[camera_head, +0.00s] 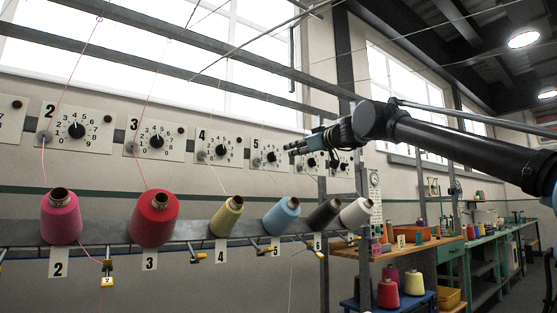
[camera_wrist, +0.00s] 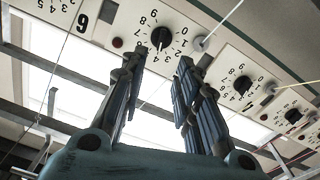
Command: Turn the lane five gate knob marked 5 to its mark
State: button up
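The lane five knob (camera_head: 271,157) is a black round knob on a white numbered dial plate on the wall, marked 5 at its upper left. In the wrist view the knob (camera_wrist: 160,38) appears upside down, beyond the fingertips and roughly between them. Its white pointer line shows, but I cannot tell which mark it sets. My gripper (camera_head: 296,149) is just right of the lane five plate in the head view. In the wrist view my gripper (camera_wrist: 160,68) has its two fingers apart, with nothing between them and apart from the knob. The right finger hides part of the plate.
Similar dials, such as lane four's (camera_head: 222,152), flank it; lane six's is partly behind my gripper. Below run a grey rail (camera_head: 100,231) and yarn cones, including the blue one (camera_head: 282,216). Thin yarns cross in front of the plates. A workbench (camera_head: 420,246) stands at right.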

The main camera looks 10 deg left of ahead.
aim_at(275, 156)
jog(key=x, duration=1.3)
grip_shut()
